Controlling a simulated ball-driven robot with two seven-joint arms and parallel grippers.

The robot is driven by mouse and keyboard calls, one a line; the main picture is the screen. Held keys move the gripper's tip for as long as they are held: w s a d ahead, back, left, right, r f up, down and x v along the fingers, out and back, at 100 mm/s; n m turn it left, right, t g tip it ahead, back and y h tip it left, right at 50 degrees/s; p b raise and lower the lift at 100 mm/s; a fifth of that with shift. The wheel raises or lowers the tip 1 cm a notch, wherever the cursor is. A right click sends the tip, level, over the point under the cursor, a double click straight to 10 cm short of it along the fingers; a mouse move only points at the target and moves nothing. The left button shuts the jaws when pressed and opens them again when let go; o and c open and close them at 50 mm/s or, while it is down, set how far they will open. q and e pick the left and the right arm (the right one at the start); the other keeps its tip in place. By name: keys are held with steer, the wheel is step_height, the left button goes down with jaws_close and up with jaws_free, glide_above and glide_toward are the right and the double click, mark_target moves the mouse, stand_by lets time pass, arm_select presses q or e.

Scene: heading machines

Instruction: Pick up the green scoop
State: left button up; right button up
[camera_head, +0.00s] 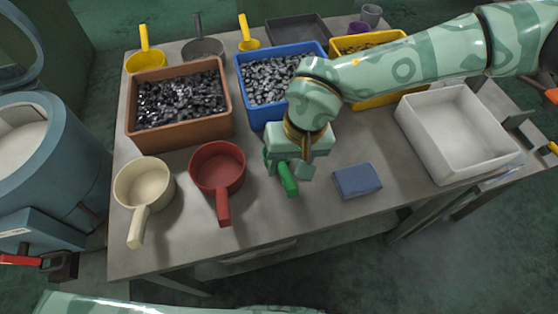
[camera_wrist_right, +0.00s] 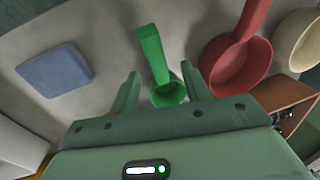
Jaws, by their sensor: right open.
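The green scoop (camera_head: 288,180) is on the grey table, mostly hidden under my right gripper (camera_head: 286,165) in the head view; only its handle shows clearly. In the right wrist view the scoop (camera_wrist_right: 153,52) shows its handle pointing away and its round bowl closer. My right gripper (camera_wrist_right: 163,86) is open there, one finger on each side of the bowl. I see a gap on both sides, and the fingers are not closed on it. My left gripper is not in view.
A red scoop (camera_head: 217,168) and a cream scoop (camera_head: 145,186) are to the left. A blue block (camera_head: 357,181) lies to the right, before a white bin (camera_head: 416,137). Behind are a brown bin (camera_head: 130,115) and a blue bin (camera_head: 250,107) of dark metal pieces.

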steer(key=shift+a+f, duration=0.2)
steer(key=shift+f, duration=0.9)
steer(key=f, duration=0.1)
steer(key=f+b, duration=0.1)
steer(key=f, duration=0.1)
steer(key=f+b, duration=0.1)
steer(key=shift+a+f, duration=0.25)
steer(key=shift+f, duration=0.05)
steer(key=shift+r, duration=0.1)
jaws_close()
